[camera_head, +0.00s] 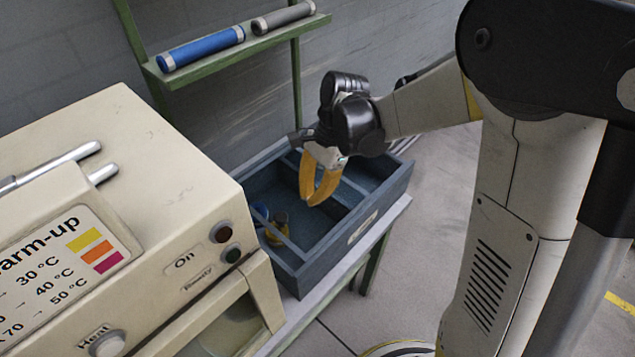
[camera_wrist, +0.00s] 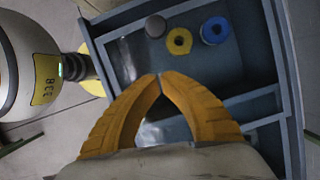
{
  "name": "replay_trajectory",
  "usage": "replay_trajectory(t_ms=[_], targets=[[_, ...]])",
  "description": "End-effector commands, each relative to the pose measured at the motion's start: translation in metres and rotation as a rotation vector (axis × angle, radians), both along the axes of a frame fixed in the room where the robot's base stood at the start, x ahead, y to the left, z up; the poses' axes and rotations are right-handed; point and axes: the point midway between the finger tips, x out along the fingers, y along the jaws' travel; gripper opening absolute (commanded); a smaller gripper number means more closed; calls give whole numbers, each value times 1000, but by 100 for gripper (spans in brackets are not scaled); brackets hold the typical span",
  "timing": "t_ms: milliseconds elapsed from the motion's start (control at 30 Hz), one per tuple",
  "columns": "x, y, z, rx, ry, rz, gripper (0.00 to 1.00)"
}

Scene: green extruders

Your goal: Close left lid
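A beige machine (camera_head: 165,165) fills the left of the head view, with a "Warm-up" label panel (camera_head: 65,265). Metal handle bars (camera_head: 60,162) lie on its top at the left edge. I cannot make out a separate left lid or tell how it stands. My gripper (camera_head: 312,202) is to the right of the machine, over a blue-grey crate (camera_head: 335,248), and points down. In the wrist view its orange fingers (camera_wrist: 160,77) meet at the tips with nothing between them.
The crate has compartments holding small rolls: a yellow one (camera_wrist: 179,41), a blue one (camera_wrist: 215,30) and a grey one (camera_wrist: 155,26). A green shelf (camera_head: 225,52) behind carries a blue roll (camera_head: 201,48) and a grey roll (camera_head: 283,17).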

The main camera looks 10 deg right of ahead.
Motion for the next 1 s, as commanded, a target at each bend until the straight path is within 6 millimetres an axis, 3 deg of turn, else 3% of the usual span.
replay_trajectory(t_ms=[33,233,767,1000], targets=[[-2,5,-11,0,0,2,0],[-14,30,-10,-1,1,3,0],[-18,39,-9,-1,0,0,0],[-37,67,-9,-1,0,3,0]])
